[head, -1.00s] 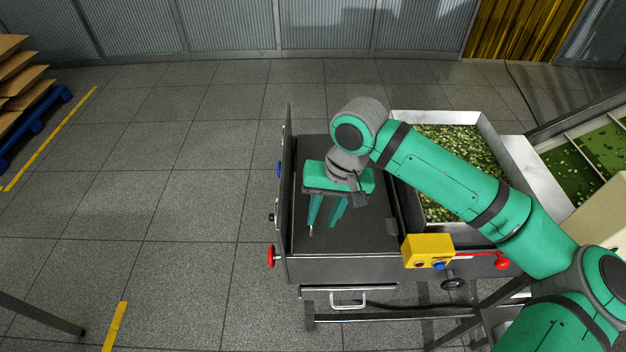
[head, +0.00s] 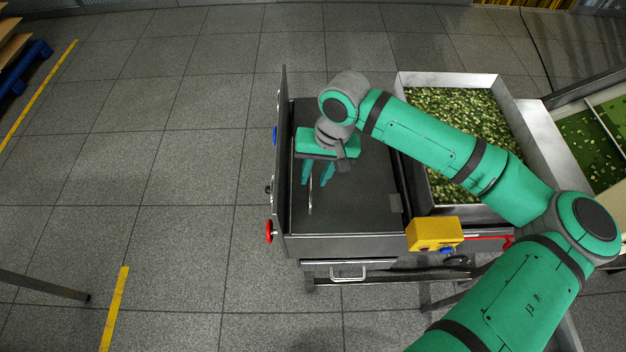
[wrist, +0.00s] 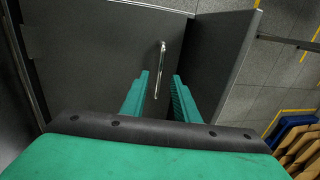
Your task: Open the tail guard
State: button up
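A dark flat panel (head: 355,205) on top of the machine carries a slim metal bar handle (head: 310,195). It appears to be the tail guard and lies flat and closed. My gripper (head: 316,180) is over this panel, its two green fingers pointing down and apart. In the wrist view the handle (wrist: 160,68) shows in the gap between the open fingers (wrist: 161,85), nearer the middle than either finger. I see no contact, and cannot tell whether the fingertips reach down around the handle.
A tall dark side plate (head: 282,165) stands upright along the panel's left edge, close to my gripper. A red knob (head: 269,231) is on its outside. A yellow control box (head: 434,234) sits front right. A metal bin of green pieces (head: 460,110) is behind my arm.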

aim_at(311, 188)
jog(key=shift+w+a+f, duration=0.1)
jog(key=shift+a+f, duration=0.05)
jog(key=shift+f, duration=0.7)
jog(key=shift+a+f, duration=0.15)
jog(key=shift+f, duration=0.65)
jog(key=shift+a, duration=0.1)
grip_shut()
jog(key=shift+r, duration=0.15)
